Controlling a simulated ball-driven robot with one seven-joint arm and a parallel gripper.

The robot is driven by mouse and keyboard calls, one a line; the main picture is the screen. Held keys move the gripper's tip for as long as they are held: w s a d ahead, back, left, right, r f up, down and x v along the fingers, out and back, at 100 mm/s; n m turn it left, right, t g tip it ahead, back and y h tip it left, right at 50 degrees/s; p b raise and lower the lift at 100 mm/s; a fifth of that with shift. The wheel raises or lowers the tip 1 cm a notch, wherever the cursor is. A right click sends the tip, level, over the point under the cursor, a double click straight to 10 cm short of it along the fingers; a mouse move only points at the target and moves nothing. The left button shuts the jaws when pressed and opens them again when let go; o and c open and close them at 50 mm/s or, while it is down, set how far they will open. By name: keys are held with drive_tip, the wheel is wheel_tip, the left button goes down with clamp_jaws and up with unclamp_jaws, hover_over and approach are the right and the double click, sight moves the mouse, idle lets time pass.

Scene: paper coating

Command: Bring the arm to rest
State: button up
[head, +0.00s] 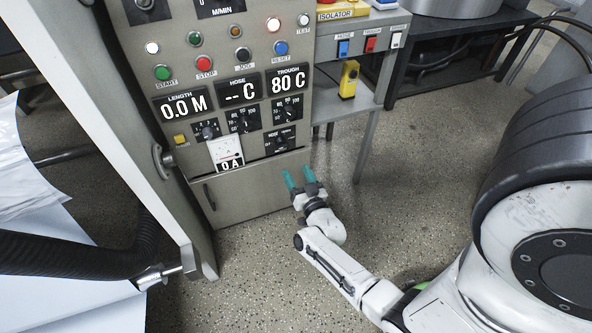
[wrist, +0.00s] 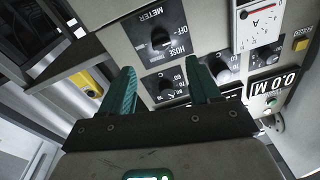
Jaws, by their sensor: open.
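My gripper (head: 299,179) has two teal fingers and is open and empty. In the head view it is held out in front of the lower part of the grey control cabinet (head: 252,193), below the knobs. My white arm reaches up to it from the lower right. In the wrist view my gripper (wrist: 162,88) points at the cabinet's panel, with the HOSE METER knob (wrist: 162,38) between and beyond the fingers. The fingers hide part of the panel there. I cannot tell the exact gap to the panel.
A side table (head: 345,95) with labelled switches and a yellow device (head: 349,79) stands right of the cabinet. A black hose (head: 75,252) and white sheet material (head: 30,185) are at left. Speckled floor (head: 400,190) is open right of my gripper.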

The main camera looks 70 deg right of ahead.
idle(0.5)
drive_tip(key=w+a+n+y, duration=0.65)
drive_tip(key=a+y, duration=0.35)
drive_tip(key=a, duration=0.2)
drive_tip(key=s+a+n+g+y, duration=0.3)
drive_tip(key=a+g, duration=0.2)
drive_tip(key=a, duration=0.5)
drive_tip(key=s+a+r+n+g+p, duration=0.1)
drive_tip(key=s+a+r+g, duration=0.25)
drive_tip(key=s, duration=0.35)
drive_tip(key=s+a+r+n+g, duration=0.1)
drive_tip(key=s+a+r+g, duration=0.2)
drive_tip(key=s, duration=0.4)
wheel_tip(320, 180, up, 19)
drive_tip(key=d+p, duration=0.1)
drive_tip(key=p, duration=1.7)
drive_tip(key=shift+w+y, duration=0.3)
drive_tip(key=shift+r+m, duration=0.1)
drive_tip(key=shift+m, duration=0.15)
